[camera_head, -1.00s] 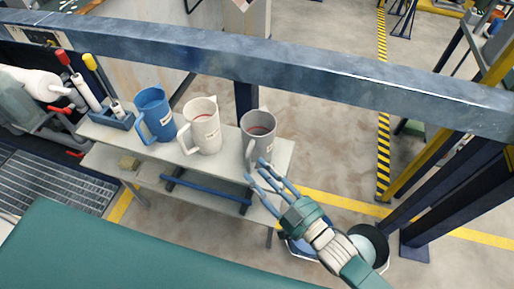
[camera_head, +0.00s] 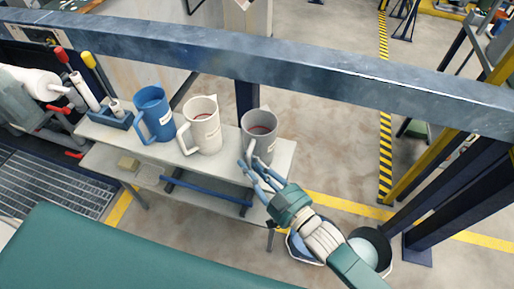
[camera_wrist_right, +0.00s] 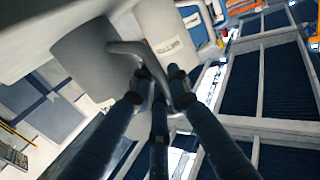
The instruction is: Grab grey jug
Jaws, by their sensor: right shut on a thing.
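The grey jug (camera_head: 261,131) stands upright at the right end of the pale shelf (camera_head: 227,169), with dark reddish contents showing inside. Its handle faces toward me and to the left. My right gripper (camera_head: 250,166) reaches in from the lower right with its fingers at the handle. In the right wrist view the fingers of my right gripper (camera_wrist_right: 163,82) close on the curved handle of the grey jug (camera_wrist_right: 85,60). The jug appears to rest on the shelf. My left gripper is not in view.
A white jug (camera_head: 205,132) and a blue jug (camera_head: 154,112) stand to the left on the same shelf. Round buckets (camera_head: 371,247) stand on the floor at lower right. A green surface (camera_head: 120,255) fills the lower left.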

